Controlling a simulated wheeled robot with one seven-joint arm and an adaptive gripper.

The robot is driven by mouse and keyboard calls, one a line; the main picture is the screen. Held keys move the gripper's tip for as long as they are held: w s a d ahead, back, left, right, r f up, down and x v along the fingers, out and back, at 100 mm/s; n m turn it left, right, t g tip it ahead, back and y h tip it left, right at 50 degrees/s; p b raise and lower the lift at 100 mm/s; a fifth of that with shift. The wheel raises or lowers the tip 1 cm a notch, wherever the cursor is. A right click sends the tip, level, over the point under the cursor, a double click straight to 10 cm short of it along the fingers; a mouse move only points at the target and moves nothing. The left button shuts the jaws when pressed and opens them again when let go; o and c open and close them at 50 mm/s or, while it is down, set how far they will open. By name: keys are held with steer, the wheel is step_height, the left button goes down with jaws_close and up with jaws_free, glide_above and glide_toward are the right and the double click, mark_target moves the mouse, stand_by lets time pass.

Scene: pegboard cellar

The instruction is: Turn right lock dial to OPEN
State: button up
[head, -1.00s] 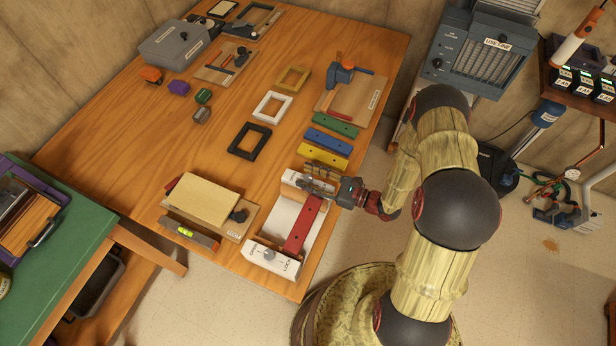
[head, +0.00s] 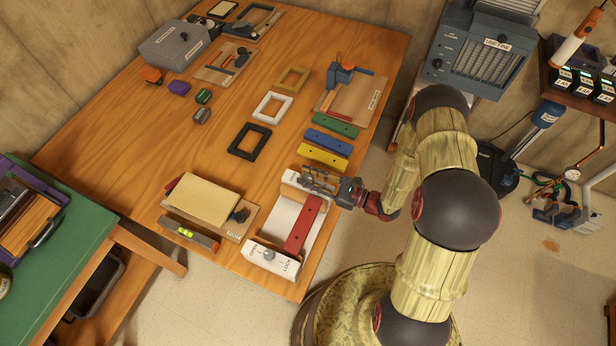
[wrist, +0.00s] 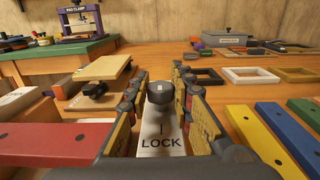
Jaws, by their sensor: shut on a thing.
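A white lock fixture (head: 285,212) stands at the right front edge of the wooden table. A red bar (head: 303,224) with holes lies along it. The near end block carries a grey dial (head: 269,254) with OPEN and LOCK printed beside it. My gripper (head: 310,182) is at the far end block, and its fingers cover most of that block. In the wrist view a dark dial (wrist: 160,92) with a pale mark on top sits between the two fingers, which are shut on it. The word LOCK (wrist: 163,143) and a line show just below it; OPEN there is hidden.
Yellow (head: 323,155), blue (head: 328,141) and green (head: 335,124) bars lie just beyond the fixture. A board with a cream block (head: 202,200) and a level (head: 187,232) lie to the left. Three frames lie mid-table, with bare wood around them.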

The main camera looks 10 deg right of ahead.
steer(key=shift+n+g, duration=0.4)
jaws_close()
steer(key=n+g+y+b, duration=0.1)
steer(key=g, duration=0.1)
steer(key=shift+w+f+n+g+y, duration=0.1)
steer(key=shift+n+g+y, duration=0.3)
steer(key=n+g+y+b, duration=0.1)
steer(key=n+g+b, duration=0.1)
steer(key=g, duration=0.3)
steer(key=shift+n, duration=0.9)
steer(key=n+g+h+b, duration=0.1)
steer(key=n+g, duration=0.2)
steer(key=g, duration=0.2)
steer(key=n+g+h+b, duration=0.1)
steer(key=n+g, duration=0.2)
steer(key=g, duration=0.2)
steer(key=shift+b, duration=0.3)
steer(key=shift+r+n+g+h+p, duration=0.2)
steer(key=shift+n+g+h+p, duration=0.75)
steer(key=shift+g, duration=0.55)
steer(key=n+g+h+p, duration=0.1)
steer(key=n+p, duration=0.1)
steer(key=p, duration=0.1)
steer(key=shift+g+h, duration=0.3)
steer(key=shift+h, duration=0.05)
steer(key=shift+p, duration=0.45)
steer(key=shift+f+n+g+h+p, duration=0.1)
steer(key=shift+n+g+h+p, duration=0.55)
steer(key=shift+p, duration=0.35)
